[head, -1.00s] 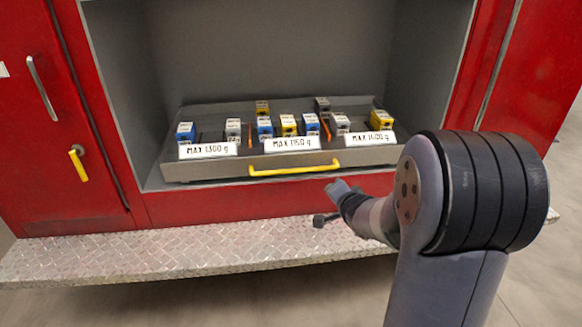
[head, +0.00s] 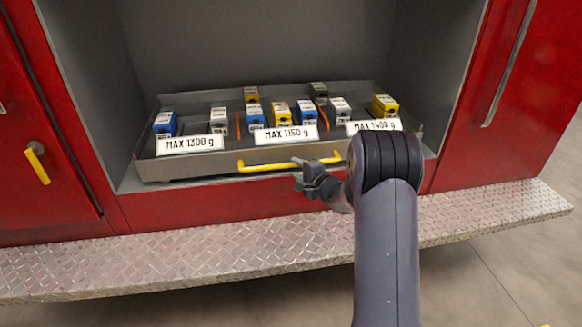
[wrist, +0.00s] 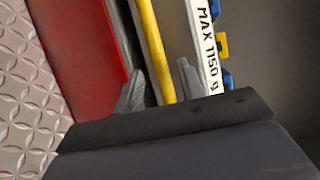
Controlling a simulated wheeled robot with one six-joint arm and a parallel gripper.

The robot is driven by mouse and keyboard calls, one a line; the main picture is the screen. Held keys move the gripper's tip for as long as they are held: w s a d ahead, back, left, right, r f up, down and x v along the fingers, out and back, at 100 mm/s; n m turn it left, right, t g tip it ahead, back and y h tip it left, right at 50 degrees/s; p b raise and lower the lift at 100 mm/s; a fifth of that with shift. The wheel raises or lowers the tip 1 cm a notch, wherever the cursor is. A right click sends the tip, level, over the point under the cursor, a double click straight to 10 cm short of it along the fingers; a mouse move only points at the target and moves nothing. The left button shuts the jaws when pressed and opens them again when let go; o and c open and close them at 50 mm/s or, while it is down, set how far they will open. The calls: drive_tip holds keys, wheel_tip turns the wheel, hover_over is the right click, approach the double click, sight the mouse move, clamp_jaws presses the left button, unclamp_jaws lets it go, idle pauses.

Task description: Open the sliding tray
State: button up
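The grey sliding tray (head: 205,168) sits in the recess of the red cabinet, with a yellow bar handle (head: 262,167) along its front. The handle also runs between my fingers in the wrist view (wrist: 157,50). Part of the handle is hidden behind my gripper in the head view.
Several blue, yellow and white blocks stand in the tray behind white labels, such as the MAX 1150 g label (head: 286,135). A diamond-plate step (head: 180,257) juts out below the tray. A red door with a small yellow handle (head: 37,162) is at left.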

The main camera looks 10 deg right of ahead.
sight(293, 166)
drive_tip(key=shift+x, duration=2.15)
clamp_jaws()
